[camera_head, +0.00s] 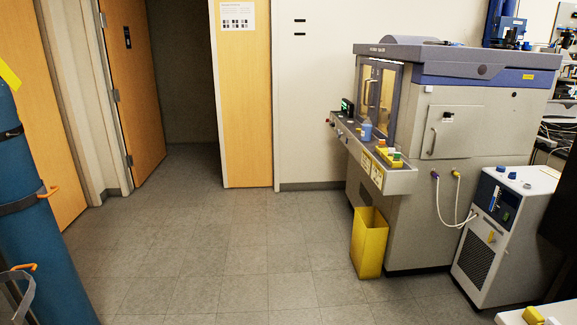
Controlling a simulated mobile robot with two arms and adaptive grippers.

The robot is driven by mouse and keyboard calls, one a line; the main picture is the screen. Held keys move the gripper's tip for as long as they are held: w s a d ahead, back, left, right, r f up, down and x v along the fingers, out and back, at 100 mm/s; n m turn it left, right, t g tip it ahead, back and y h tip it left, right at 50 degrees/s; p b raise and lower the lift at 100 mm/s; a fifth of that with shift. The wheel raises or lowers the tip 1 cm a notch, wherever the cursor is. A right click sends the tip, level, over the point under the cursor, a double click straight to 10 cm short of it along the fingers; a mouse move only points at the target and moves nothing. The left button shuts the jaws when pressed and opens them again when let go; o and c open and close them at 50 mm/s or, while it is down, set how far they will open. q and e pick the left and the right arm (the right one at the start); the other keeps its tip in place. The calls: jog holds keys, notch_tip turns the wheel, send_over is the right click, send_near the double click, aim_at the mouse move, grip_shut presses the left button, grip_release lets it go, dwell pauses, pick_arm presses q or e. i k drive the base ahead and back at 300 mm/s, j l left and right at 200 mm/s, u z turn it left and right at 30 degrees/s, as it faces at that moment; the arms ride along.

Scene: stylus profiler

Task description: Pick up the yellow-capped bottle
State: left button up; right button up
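No bottle with a clearly yellow cap can be made out at this size. On the front ledge of the large grey machine stands a small blue bottle (366,130) with a pale top. To its right is a small item with an orange top (382,144). Beside it is a yellow tray (383,157) holding small items, one green and white. A yellow object (533,316) sits on a white surface at the bottom right corner; it is cut off and I cannot tell what it is. Neither of my grippers is in view.
The grey machine (400,210) stands at the right, with a yellow bin (369,243) at its foot and a white wheeled unit (503,235) beside it, joined by hoses. A blue cylinder (40,235) stands at the left. The tiled floor (220,245) between is clear.

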aim_at(367, 127)
jog(key=i+z, duration=0.1)
jog(key=i, duration=0.95)
jog(key=i+j+z, duration=0.1)
jog(key=i, duration=0.9)
